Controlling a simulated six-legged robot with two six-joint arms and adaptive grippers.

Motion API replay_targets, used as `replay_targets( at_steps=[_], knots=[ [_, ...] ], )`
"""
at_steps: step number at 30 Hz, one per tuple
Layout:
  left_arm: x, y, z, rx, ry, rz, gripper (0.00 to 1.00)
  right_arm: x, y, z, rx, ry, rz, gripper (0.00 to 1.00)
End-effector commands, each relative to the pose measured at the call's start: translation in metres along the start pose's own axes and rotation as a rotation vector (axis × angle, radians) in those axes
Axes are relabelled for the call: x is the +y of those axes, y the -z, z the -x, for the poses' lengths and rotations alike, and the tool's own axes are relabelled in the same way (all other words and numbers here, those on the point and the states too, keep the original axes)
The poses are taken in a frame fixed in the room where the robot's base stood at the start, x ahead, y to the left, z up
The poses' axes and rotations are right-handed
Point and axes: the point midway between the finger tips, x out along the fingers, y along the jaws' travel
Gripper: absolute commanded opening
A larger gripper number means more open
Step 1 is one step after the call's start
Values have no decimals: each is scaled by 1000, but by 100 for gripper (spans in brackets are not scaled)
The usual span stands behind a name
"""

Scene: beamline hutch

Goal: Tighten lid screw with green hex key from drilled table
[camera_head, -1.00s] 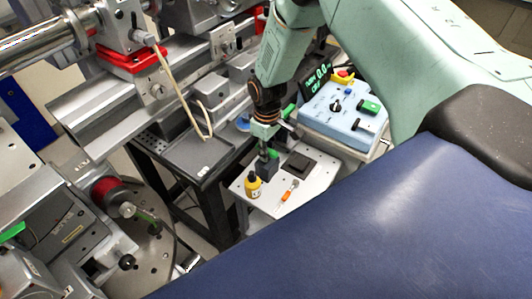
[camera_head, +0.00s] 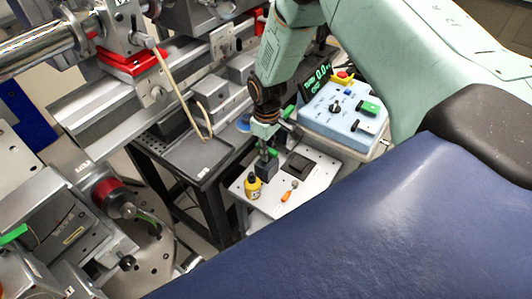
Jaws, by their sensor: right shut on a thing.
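My right gripper (camera_head: 264,147) points down over the drilled table (camera_head: 322,178), a light grey plate with small holes. It is shut on a small green-topped thing (camera_head: 272,153), which looks like the green hex key, just above a dark block (camera_head: 266,169). The fingertips are small here and partly hide what they hold. I cannot make out the lid screw. My left gripper is not in view.
A yellow bottle (camera_head: 252,187), an orange-handled tool (camera_head: 289,191) and a flat black tray (camera_head: 299,165) are on the drilled table. A blue control box (camera_head: 341,112) stands behind it. Beamline rails and stages fill the left. A dark blue surface (camera_head: 370,235) fills the lower right.

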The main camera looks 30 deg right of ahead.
Motion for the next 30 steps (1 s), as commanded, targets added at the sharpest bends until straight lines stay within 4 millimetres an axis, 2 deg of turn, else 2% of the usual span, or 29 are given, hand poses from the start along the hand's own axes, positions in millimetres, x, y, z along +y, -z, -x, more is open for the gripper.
replay_targets(
  at_steps=[30],
  knots=[
    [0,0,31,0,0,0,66,0,0,37,0,0,0,0]
  ],
)
